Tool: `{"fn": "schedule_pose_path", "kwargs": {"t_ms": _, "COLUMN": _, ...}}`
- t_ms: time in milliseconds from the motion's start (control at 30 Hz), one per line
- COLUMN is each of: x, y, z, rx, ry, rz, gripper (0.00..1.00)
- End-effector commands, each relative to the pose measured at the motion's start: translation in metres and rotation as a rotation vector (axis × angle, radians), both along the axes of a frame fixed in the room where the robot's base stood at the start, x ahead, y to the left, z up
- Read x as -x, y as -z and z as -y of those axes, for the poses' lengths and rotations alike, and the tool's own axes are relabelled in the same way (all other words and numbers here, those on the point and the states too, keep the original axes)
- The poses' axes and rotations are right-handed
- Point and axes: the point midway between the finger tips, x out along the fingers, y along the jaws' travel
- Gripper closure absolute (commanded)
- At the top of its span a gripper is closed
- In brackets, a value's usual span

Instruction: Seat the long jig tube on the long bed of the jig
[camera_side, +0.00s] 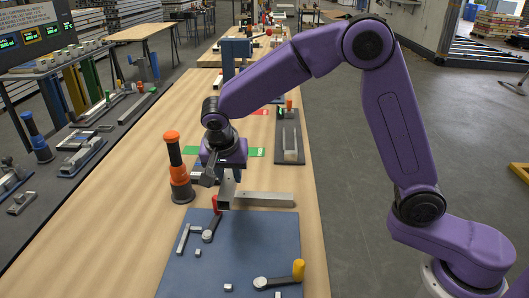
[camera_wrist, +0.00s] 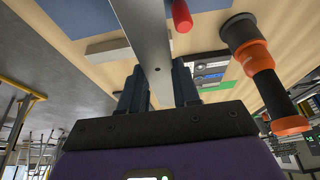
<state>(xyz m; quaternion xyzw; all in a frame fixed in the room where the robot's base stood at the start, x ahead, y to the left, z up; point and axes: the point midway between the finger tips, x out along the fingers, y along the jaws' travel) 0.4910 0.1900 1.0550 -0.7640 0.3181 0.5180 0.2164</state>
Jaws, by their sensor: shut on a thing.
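My gripper (camera_wrist: 158,90) is shut on a grey square-section tube (camera_wrist: 148,35), taken as the long jig tube. In the side view the gripper (camera_side: 209,178) is beyond the far edge of the blue jig plate (camera_side: 235,236), and the held tube (camera_side: 226,190) looks foreshortened. Whether it touches anything cannot be told. The plate carries a light angled stop (camera_side: 183,238), small blocks (camera_side: 197,253), a red-handled clamp (camera_side: 209,235) and a yellow-handled clamp (camera_side: 280,281). Which part is the long bed is unclear.
A second grey bar (camera_side: 265,199) lies on the wooden table, right of the held tube. A black and orange upright tool (camera_side: 178,165) stands to the left of the gripper. A dark tray (camera_side: 290,135) lies farther back. The table left of the plate is clear.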

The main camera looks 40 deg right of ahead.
Motion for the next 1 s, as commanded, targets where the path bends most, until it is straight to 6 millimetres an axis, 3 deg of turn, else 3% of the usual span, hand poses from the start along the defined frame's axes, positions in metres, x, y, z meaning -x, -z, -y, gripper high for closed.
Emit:
{"fn": "schedule_pose_path", "kwargs": {"t_ms": 33, "x": 0.003, "y": 0.004, "z": -0.025, "rx": 0.001, "ry": -0.010, "rz": -0.001, "gripper": 1.00}}
{"fn": "schedule_pose_path", "kwargs": {"t_ms": 200, "x": 0.020, "y": 0.015, "z": -0.093, "rx": 0.003, "ry": -0.010, "rz": -0.001, "gripper": 1.00}}
{"fn": "schedule_pose_path", "kwargs": {"t_ms": 400, "x": 0.041, "y": 0.025, "z": -0.147, "rx": 0.006, "ry": -0.008, "rz": 0.003, "gripper": 1.00}}
{"fn": "schedule_pose_path", "kwargs": {"t_ms": 600, "x": 0.053, "y": 0.030, "z": -0.170, "rx": 0.008, "ry": -0.006, "rz": 0.005, "gripper": 1.00}}
{"fn": "schedule_pose_path", "kwargs": {"t_ms": 1000, "x": 0.054, "y": 0.054, "z": -0.172, "rx": 0.008, "ry": -0.005, "rz": 0.005, "gripper": 1.00}}
